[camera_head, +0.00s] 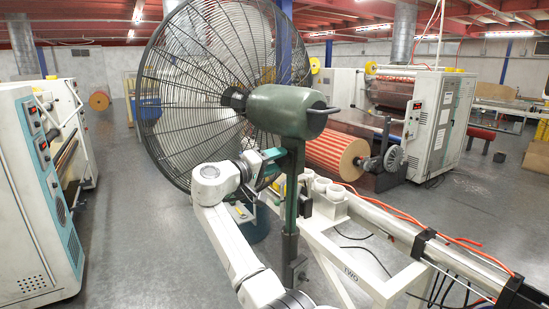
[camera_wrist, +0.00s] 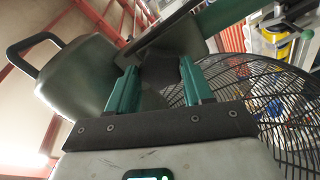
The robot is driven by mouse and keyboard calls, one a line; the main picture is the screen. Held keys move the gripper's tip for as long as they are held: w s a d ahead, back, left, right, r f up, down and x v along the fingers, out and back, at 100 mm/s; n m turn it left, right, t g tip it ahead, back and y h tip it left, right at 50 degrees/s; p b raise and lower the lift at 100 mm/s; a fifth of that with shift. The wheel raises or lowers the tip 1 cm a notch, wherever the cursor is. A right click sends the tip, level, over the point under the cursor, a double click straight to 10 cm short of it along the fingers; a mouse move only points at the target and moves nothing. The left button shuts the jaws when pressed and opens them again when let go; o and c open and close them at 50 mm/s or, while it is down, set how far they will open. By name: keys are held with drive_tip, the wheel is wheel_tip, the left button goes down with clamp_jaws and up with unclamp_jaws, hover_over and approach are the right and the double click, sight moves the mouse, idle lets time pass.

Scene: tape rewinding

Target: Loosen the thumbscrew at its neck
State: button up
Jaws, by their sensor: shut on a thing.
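A large pedestal fan has a round black wire cage (camera_head: 205,75) and a dark green motor housing (camera_head: 285,110) on a green post (camera_head: 291,195). My gripper (camera_head: 270,157) is at the fan's neck, just under the housing and left of the post. In the wrist view, the two teal fingers of my gripper (camera_wrist: 158,82) are shut on a dark part at the neck, the thumbscrew (camera_wrist: 160,72). Its outline is shadowed and partly hidden by the fingers. The housing (camera_wrist: 80,80) with its black loop handle fills the left of the wrist view.
The fan cage (camera_wrist: 290,110) is close on the right of my gripper in the wrist view. A white frame with metal rollers (camera_head: 385,215) and orange hose stands right of the post. White machine cabinets (camera_head: 30,200) stand at the left. Grey floor (camera_head: 130,240) is clear between.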

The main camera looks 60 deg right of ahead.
drive_tip(key=shift+w+n, duration=0.1)
drive_tip(key=shift+n, duration=0.5)
drive_tip(key=o, duration=1)
drive_tip(key=shift+o, duration=0.2)
drive_tip(key=b+v, duration=0.2)
drive_tip(key=v, duration=0.8)
drive_tip(key=shift+a, duration=0.4)
drive_tip(key=shift+w, duration=0.1)
